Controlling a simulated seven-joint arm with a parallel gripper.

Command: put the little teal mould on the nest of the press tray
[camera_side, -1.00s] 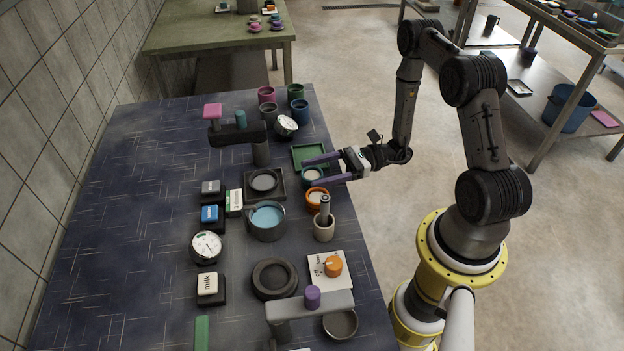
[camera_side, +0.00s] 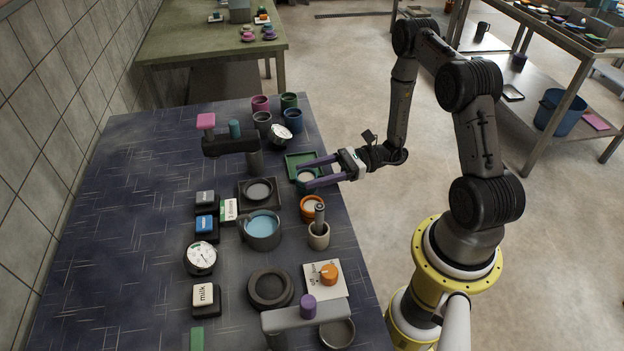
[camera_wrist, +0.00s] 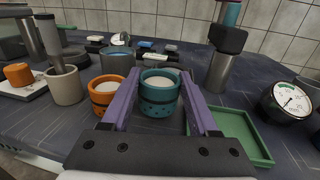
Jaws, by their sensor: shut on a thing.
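The little teal mould (camera_wrist: 158,98), a round cup with pale filling and a dark band, is between the purple fingers of my gripper (camera_wrist: 160,103) in the wrist view. My gripper (camera_side: 312,174) is shut on it. In the side view the mould (camera_side: 305,186) is partly covered by a finger, beside the green tray. Whether it clears the table is hard to tell. A dark square tray (camera_side: 275,206) with a round grey centre lies to its left; it looks like the press tray, with its nest (camera_side: 258,190) in the middle.
An orange mould (camera_side: 311,208) stands close to the teal one. The green tray (camera_side: 293,160) lies just behind it. A pan of blue liquid (camera_side: 262,226) and a mortar with pestle (camera_side: 318,236) stand nearer the front. A dark press-like arm (camera_side: 230,146) overhangs the back left.

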